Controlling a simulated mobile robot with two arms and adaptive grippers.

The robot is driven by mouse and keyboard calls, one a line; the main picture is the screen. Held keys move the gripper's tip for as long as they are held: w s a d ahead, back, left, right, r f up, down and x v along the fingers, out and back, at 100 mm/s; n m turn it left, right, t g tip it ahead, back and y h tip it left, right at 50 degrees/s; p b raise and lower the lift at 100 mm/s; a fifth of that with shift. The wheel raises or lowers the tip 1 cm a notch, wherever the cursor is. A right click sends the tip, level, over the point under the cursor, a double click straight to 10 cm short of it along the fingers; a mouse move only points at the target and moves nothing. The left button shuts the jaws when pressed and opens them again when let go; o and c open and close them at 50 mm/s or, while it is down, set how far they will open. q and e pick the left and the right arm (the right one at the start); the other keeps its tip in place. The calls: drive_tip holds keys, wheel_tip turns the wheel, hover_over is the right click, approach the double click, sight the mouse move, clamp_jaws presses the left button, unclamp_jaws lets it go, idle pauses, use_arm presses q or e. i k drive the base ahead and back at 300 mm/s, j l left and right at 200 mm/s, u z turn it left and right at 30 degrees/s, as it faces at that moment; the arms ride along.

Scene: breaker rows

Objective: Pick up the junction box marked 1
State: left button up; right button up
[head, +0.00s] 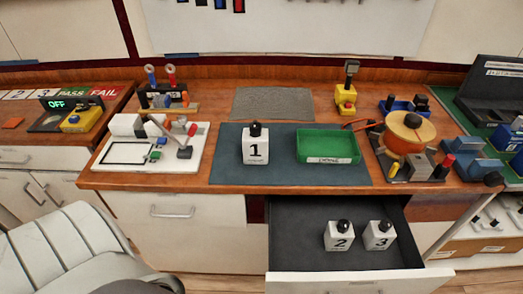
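The junction box marked 1 (255,150) is white with a black knob on top. It stands upright on the dark blue mat (225,165) in the middle of the wooden bench, its number facing me. A green tray (328,160) sits to its right on the same mat, apart from it. Boxes marked 2 (339,243) and 3 (379,241) stand in the open drawer (300,258) below the bench. Neither of my grippers shows in the head view, and nothing is touching box 1.
A white board with small parts (125,165) lies left of the mat. An orange round-topped device (410,132) and a yellow tool (346,98) stand to the right. A grey pad (272,103) lies behind. The open drawer juts out below. A pale chair (65,250) is front left.

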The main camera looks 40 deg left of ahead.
sight(255, 147)
drive_tip(key=l+u, duration=0.15)
drive_tip(key=u, duration=0.3)
drive_tip(key=i+l+u, duration=0.1)
drive_tip(key=u, duration=0.35)
drive_tip(key=l+u, duration=0.2)
drive_tip(key=u, duration=0.25)
